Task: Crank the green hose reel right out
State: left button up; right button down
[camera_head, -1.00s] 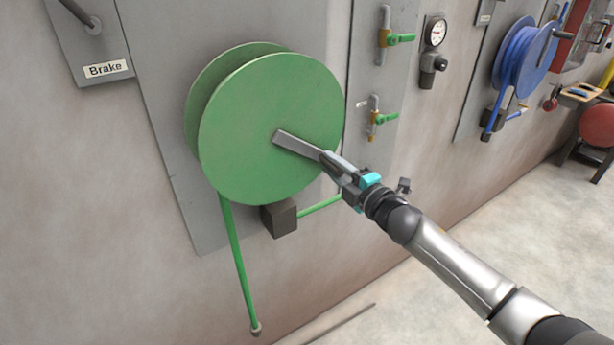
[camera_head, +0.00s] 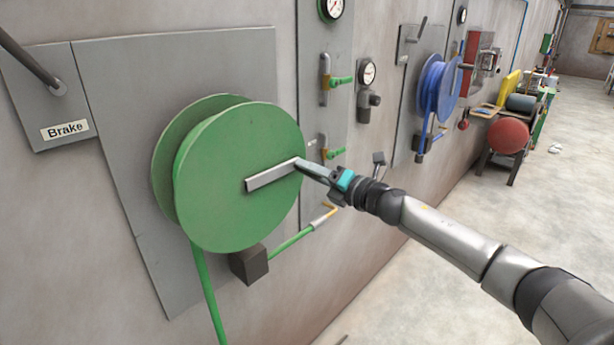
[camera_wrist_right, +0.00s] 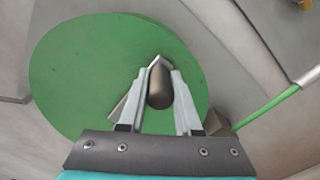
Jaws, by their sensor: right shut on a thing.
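The green hose reel (camera_head: 232,200) is mounted on a grey wall plate at the left of the head view. Its flat grey crank arm (camera_head: 270,175) points right and slightly up from the hub. My right gripper (camera_head: 304,166) is at the crank's outer end. In the right wrist view my right gripper (camera_wrist_right: 160,92) has its fingers on either side of the dark rounded crank handle (camera_wrist_right: 160,86), shut on it. Green hose (camera_head: 206,285) hangs down from the reel's left side. Its lower end is out of the head view. My left gripper is not in view.
A brake lever plate (camera_head: 50,100) is left of the reel. A dark block (camera_head: 249,264) with a green hose running right sits below it. Valves with green handles (camera_head: 340,82), gauges and a blue reel (camera_head: 440,88) line the wall to the right. Open floor lies at right.

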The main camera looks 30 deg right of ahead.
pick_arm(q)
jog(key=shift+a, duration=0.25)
pick_arm(e)
jog(key=shift+r, duration=0.25)
jog(key=c, duration=0.6)
grip_release()
jog(key=shift+f, duration=0.1)
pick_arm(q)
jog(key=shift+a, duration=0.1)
pick_arm(e)
jog(key=shift+s+d+f, duration=0.2)
jog(key=shift+s+d, duration=0.05)
jog(key=shift+s, duration=0.3)
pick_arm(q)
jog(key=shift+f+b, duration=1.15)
pick_arm(e)
jog(key=v, duration=1.4)
jog(key=shift+r, duration=0.25)
